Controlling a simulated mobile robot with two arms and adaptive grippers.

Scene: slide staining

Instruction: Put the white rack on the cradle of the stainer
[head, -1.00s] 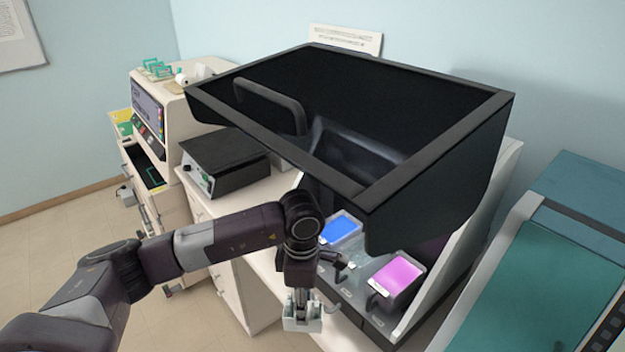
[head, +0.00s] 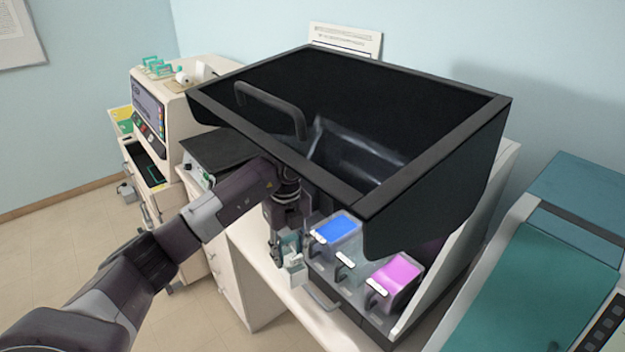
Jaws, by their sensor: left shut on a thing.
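The white rack (head: 293,275) hangs upright from my left gripper (head: 287,250), which is shut on it. The rack is in front of the stainer (head: 345,300), just left of its blue dish and above the bench's front edge. The stainer's large dark hood (head: 440,185) is raised. Under it stand a blue dish (head: 337,229), a clear dish (head: 350,263) and a pink dish (head: 398,275) in a row. I cannot make out the cradle; the hood and my left arm cover part of the stainer's inside. My right gripper is not in view.
A black-topped device (head: 215,148) stands left of the stainer, close behind my left arm. A beige machine (head: 172,110) with green racks on top stands farther left. A teal-topped machine (head: 540,290) is at the right. The hood's front edge overhangs my left wrist.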

